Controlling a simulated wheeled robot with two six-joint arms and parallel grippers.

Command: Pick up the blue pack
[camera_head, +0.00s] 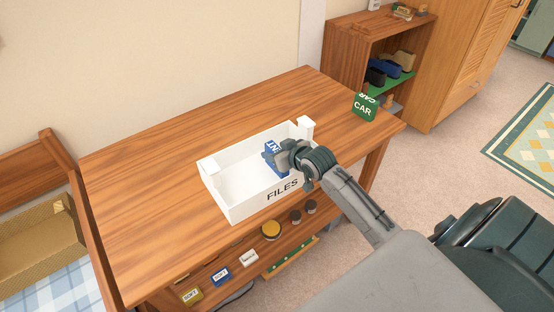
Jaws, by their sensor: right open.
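A blue pack (270,148) with white letters stands inside the white tray (232,208) marked FILES, near the tray's right end. My right gripper (280,155) reaches in from the right, over the tray's right end, and is open at the blue pack. Its fingers hide part of the pack, and I cannot tell whether they touch it. My left gripper is not in view.
A green box (364,107) marked CAR stands at the table's right corner. A shelf under the wooden table (150,180) holds a small blue box (221,276), a white box (249,258) and round tins. The table's left half is bare. A wooden shelf unit (340,50) stands behind right.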

